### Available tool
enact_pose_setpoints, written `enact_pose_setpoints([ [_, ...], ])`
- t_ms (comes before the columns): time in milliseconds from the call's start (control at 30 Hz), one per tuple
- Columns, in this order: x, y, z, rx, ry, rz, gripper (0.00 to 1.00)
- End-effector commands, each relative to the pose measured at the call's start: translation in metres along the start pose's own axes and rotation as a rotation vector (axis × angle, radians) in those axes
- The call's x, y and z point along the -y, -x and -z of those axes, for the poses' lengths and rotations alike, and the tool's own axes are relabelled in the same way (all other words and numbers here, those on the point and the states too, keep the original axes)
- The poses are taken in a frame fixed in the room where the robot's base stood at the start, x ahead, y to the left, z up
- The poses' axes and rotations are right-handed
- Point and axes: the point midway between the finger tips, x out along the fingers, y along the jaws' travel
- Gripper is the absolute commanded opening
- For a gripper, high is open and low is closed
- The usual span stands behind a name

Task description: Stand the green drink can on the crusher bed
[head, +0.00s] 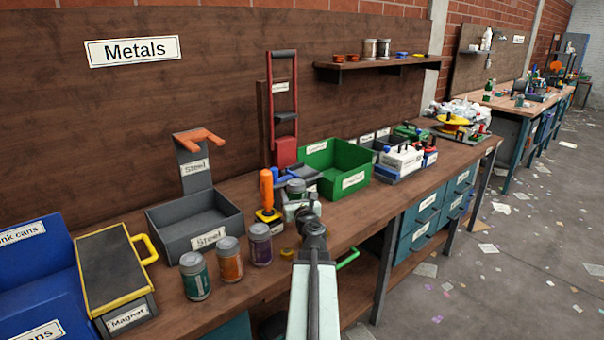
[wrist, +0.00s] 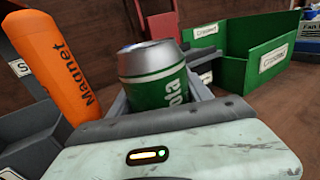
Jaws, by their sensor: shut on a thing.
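The green drink can (wrist: 155,88) has a silver top and white lettering. In the wrist view it sits between the two fingers of my gripper (wrist: 158,104), which is shut on it. The can crusher (head: 283,110) has a tall red frame, a black handle and a red block low down. Its bed is mostly hidden by my gripper and the can. I cannot tell whether the can touches the bed.
An orange magnet tool (head: 267,188), also in the wrist view (wrist: 52,62), stands close left of the can. A green crate (head: 350,183) is close on the right. A grey steel bin (head: 208,238) and several cans (head: 229,260) stand to the left.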

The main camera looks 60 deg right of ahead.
Motion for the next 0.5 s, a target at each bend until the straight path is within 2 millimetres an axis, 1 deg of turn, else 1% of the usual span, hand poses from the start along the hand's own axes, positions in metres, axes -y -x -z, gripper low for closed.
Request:
enact_pose_setpoints([
  [33,0.005,-0.005,-0.023,0.000,0.000,0.013,0.20],
  [67,0.009,-0.007,-0.034,0.000,0.000,0.024,0.20],
  [100,0.015,-0.011,-0.050,0.000,0.000,0.041,0.20],
  [200,0.029,-0.021,-0.082,0.000,0.000,0.083,0.20],
  [233,0.034,-0.023,-0.090,0.000,0.000,0.096,0.20],
  [300,0.041,-0.027,-0.103,0.000,0.000,0.118,0.20],
  [367,0.046,-0.029,-0.110,0.000,0.000,0.133,0.20],
  [500,0.050,-0.030,-0.110,0.000,0.000,0.145,0.20],
])
